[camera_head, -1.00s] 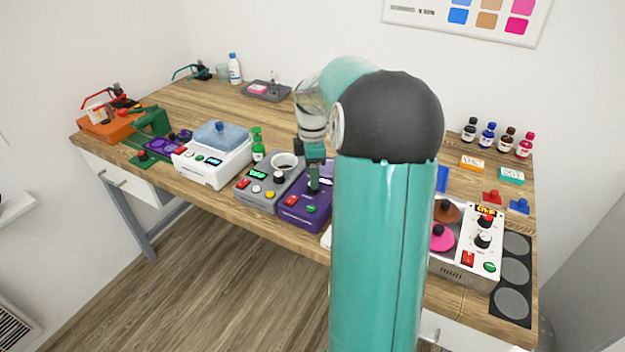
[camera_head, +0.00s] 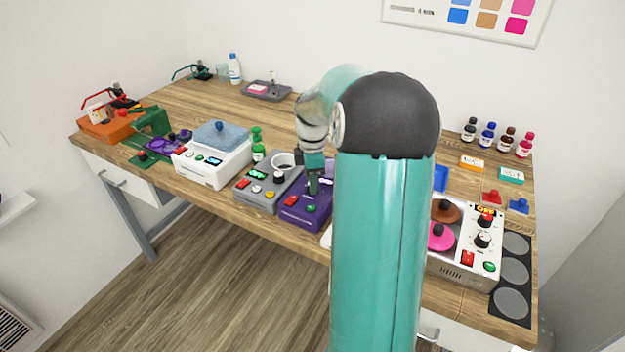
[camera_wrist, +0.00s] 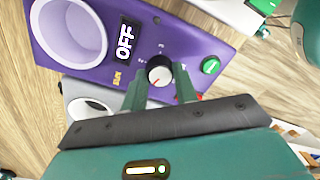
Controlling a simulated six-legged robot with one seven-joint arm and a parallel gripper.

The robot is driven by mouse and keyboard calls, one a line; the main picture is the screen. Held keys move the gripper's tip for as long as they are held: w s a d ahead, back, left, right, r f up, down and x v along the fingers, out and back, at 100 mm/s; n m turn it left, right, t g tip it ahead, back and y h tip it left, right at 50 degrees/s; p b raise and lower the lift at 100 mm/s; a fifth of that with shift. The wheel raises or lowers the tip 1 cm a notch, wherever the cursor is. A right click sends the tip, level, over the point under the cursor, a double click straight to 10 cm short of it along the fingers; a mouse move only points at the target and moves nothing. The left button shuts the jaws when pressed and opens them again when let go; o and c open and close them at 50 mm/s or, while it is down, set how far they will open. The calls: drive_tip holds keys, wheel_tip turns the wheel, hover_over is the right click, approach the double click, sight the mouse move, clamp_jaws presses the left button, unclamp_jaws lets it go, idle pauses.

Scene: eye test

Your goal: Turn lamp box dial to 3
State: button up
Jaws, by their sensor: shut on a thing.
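The purple box (camera_wrist: 193,42) has a round open cup, a dark display reading OFF, a green button and a dial. I take it for the lamp box. Its dial (camera_wrist: 159,72) is black with a white cap and a red mark; small figures stand around it, too small to read surely. My gripper (camera_wrist: 161,78) is over the dial, its green fingers on either side, shut on it. In the head view the purple box (camera_head: 294,214) stands at the table's front edge, partly behind my arm. My gripper (camera_head: 313,186) reaches down onto it; the dial is hidden there.
A grey box (camera_head: 252,199) with a cup stands close left of the purple box. Farther left is a white box (camera_head: 205,174) with a blue lid. A white hot-plate device (camera_head: 452,268) is at right.

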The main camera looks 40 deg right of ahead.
drive_tip(key=m, duration=0.6)
drive_tip(key=shift+m, duration=0.3)
drive_tip(key=m, duration=0.3)
drive_tip(key=shift+m, duration=0.3)
drive_tip(key=m, duration=0.3)
drive_tip(key=shift+m+t, duration=0.3)
drive_tip(key=shift+m, duration=0.1)
drive_tip(key=m, duration=1.3)
drive_tip(key=shift+m, duration=0.3)
drive_tip(key=o, duration=1)
drive_tip(key=shift+s, duration=0.1)
